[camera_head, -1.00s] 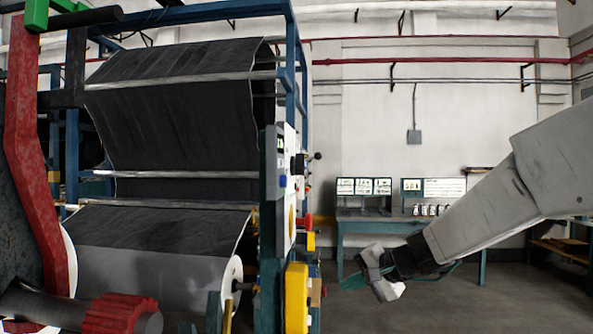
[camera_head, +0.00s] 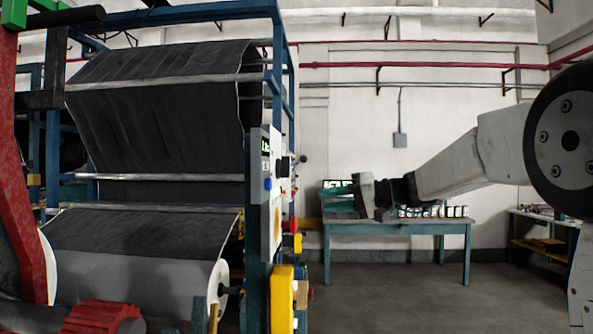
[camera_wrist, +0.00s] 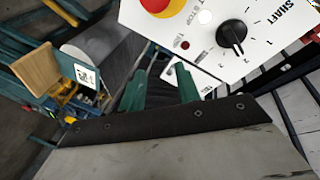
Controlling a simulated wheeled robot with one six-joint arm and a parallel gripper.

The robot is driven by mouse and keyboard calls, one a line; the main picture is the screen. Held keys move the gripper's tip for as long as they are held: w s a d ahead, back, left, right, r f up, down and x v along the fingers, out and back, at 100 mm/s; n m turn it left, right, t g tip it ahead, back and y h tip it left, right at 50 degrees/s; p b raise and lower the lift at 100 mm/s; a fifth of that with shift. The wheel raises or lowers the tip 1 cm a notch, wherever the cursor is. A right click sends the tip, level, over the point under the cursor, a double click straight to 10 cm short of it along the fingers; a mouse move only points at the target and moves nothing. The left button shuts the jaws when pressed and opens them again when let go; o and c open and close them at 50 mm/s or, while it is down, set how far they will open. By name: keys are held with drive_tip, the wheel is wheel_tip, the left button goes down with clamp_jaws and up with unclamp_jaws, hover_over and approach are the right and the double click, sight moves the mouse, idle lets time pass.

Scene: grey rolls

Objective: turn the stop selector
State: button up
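A white control panel (camera_wrist: 270,35) fills the upper right of the wrist view. It carries a black pointer knob (camera_wrist: 232,35) with a numbered scale and a label that seems to read "SHAFT". A red push button on a yellow base (camera_wrist: 160,5) is beside it. I cannot tell which control is the stop selector. In the head view the panel (camera_head: 266,160) is seen nearly edge-on, on a teal post. My gripper (camera_wrist: 162,88) is open and empty, its two green fingers apart and short of the panel. In the head view it (camera_head: 335,203) is right of the panel.
A large dark fabric roll (camera_head: 130,275) and its blue frame fill the left. A yellow block (camera_head: 282,300) stands below the panel. A teal table (camera_head: 400,228) with small items is behind my arm. The floor right of the machine is clear.

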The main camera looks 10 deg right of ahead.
sight(284, 167)
drive_tip(key=s+a+r+n+g+y, duration=0.2)
drive_tip(key=s+r+n+g+y, duration=0.2)
drive_tip(key=r+n, duration=0.45)
drive_tip(key=f+x, duration=0.1)
drive_tip(key=x, duration=0.6)
drive_tip(key=shift+w+a+f+n, duration=0.15)
drive_tip(key=shift+w+a+n, duration=0.05)
drive_tip(key=shift+a+n, duration=0.2)
clamp_jaws()
